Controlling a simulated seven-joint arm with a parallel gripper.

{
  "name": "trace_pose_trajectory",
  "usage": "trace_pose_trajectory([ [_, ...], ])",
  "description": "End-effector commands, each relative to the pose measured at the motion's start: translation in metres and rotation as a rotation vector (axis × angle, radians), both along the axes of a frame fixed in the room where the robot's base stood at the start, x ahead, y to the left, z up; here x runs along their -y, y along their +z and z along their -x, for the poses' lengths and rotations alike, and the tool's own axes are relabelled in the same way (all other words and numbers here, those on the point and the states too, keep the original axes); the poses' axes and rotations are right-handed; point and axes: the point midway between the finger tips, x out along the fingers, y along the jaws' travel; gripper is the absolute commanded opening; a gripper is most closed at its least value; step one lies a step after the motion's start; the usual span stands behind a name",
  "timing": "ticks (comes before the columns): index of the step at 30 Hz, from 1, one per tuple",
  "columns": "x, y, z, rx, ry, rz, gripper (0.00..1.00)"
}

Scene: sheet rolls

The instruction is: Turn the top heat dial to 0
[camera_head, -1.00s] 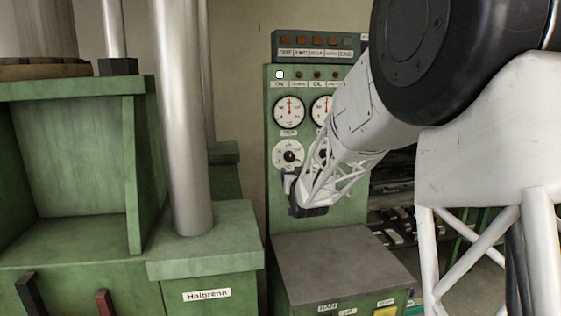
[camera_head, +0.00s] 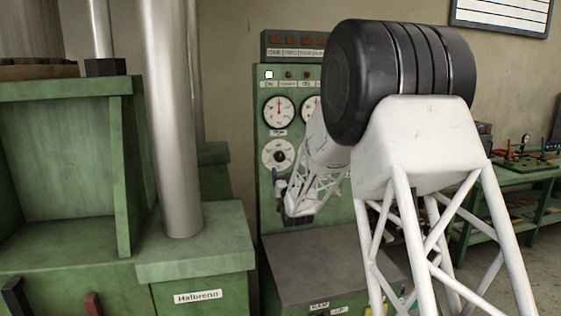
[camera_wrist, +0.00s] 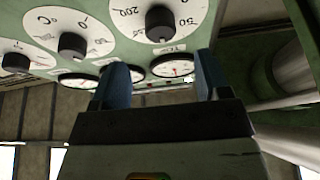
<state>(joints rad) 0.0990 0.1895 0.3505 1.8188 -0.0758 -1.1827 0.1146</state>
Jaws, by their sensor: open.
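The top heat dial (camera_head: 265,153) is a round white dial with a black knob, on the left of the green control panel, under the left gauge and its "TOP" label. In the wrist view this dial (camera_wrist: 135,22) is cut by the upper edge; "200" and "50" show, but its setting is unclear. My gripper (camera_head: 284,184) is just below the dial in the head view. In the wrist view my gripper (camera_wrist: 162,70) has its two blue fingers wide apart with nothing between them. The fingers are apart from the knob.
A second dial (camera_wrist: 92,22) and a third (camera_wrist: 38,60) sit beside it in the wrist view. The left gauge (camera_head: 279,111) is above. A grey-topped cabinet (camera_head: 320,262) juts out below the panel. A metal column (camera_head: 172,130) stands to the left.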

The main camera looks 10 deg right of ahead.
Motion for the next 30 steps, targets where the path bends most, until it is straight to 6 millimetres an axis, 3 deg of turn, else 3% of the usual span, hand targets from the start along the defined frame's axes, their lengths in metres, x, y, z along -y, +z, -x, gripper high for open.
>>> trace_pose_trajectory([
  [8,0.000,0.005,-0.011,0.001,0.000,0.000,0.70],
  [24,0.001,0.025,-0.060,0.000,0.000,0.000,0.70],
  [30,0.001,0.029,-0.070,0.000,0.000,0.000,0.70],
])
